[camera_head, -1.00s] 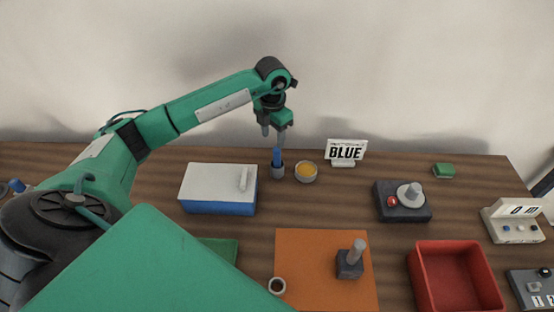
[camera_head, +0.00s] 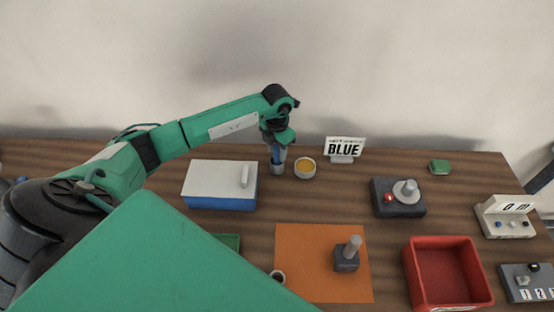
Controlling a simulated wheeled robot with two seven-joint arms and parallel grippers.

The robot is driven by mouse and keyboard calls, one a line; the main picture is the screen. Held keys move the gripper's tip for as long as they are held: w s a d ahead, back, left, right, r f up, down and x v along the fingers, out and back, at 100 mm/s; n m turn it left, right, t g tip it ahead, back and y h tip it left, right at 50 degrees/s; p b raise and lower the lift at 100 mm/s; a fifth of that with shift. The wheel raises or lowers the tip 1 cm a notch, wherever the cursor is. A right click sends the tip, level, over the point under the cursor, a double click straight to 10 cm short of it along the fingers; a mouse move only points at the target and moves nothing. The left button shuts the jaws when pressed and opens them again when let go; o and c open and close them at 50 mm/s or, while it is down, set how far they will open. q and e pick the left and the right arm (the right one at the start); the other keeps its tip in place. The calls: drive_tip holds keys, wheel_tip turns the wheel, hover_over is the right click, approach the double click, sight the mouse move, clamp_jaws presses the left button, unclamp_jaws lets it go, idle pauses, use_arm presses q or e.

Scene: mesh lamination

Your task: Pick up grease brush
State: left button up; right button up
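The grease brush, a blue handle (camera_head: 276,155), stands upright in a small grey holder (camera_head: 277,168) at the back of the table. My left gripper (camera_head: 278,150) is lowered from above around the top of the handle. Its fingers are small here and partly merge with the handle, so I cannot tell whether they are closed on it. My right gripper is not in view.
A bowl of yellow grease (camera_head: 305,168) stands just right of the holder, and a white-lidded blue box (camera_head: 219,185) just left. A BLUE sign (camera_head: 345,148) is behind. An orange mat (camera_head: 310,275), a red bin (camera_head: 447,275) and a joystick box (camera_head: 398,197) lie nearer and right.

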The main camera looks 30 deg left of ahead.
use_arm(q)
drive_tip(key=c, duration=0.7)
clamp_jaws()
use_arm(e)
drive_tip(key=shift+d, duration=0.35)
use_arm(q)
drive_tip(key=shift+r, duration=0.15)
